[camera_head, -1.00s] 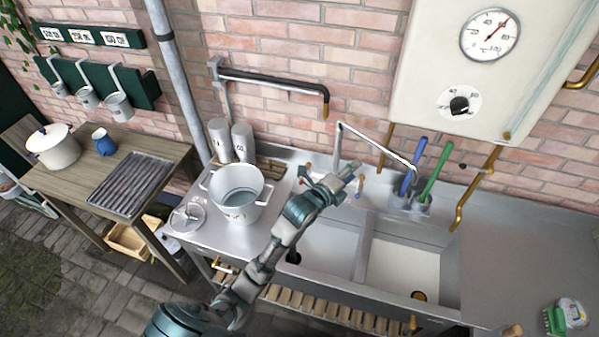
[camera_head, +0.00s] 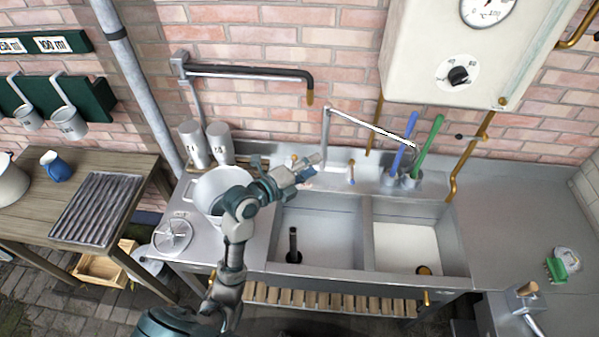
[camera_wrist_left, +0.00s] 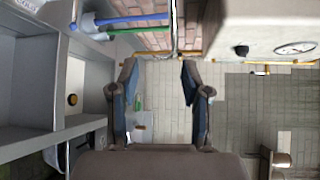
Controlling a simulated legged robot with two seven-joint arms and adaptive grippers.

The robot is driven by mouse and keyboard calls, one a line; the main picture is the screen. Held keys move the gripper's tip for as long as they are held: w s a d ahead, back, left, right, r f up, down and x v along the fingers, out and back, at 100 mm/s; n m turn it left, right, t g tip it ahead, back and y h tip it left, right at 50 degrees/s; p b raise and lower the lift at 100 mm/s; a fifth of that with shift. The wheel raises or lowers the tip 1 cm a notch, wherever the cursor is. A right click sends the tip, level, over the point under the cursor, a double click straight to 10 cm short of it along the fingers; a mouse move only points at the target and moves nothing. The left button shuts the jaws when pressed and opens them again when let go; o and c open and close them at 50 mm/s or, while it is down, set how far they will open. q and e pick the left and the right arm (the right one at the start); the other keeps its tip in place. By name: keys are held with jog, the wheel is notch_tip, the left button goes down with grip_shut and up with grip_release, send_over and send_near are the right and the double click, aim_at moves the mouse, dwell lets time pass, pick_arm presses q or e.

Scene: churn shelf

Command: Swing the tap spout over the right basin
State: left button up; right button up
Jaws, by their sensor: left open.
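The tap spout (camera_head: 370,126) is a thin grey tube that runs right from the top of its upright riser (camera_head: 325,138) behind the sink. Its tip shows in front of the blue and green brushes, above the back ledge in the picture. The right basin (camera_head: 405,243) has a pale floor; the left basin (camera_head: 318,232) is grey with a dark upright pipe. My left gripper (camera_head: 314,166) is left of the riser's foot, apart from the spout. In the wrist view its fingers (camera_wrist_left: 158,76) are spread and hold nothing. My right gripper is out of view.
Tap handles (camera_head: 351,171) stand on the ledge. The blue brush (camera_head: 403,143) and green brush (camera_head: 430,147) stand in pots near the spout tip. A black-sleeved wall pipe (camera_head: 250,73) and white boiler (camera_head: 440,60) hang above. A large pot (camera_head: 205,186) stands left. The right counter is mostly clear.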

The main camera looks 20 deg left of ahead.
pick_arm(q)
jog(key=v, duration=0.3)
jog(key=shift+s, duration=0.1)
jog(key=shift+d, duration=0.1)
dwell(0.3)
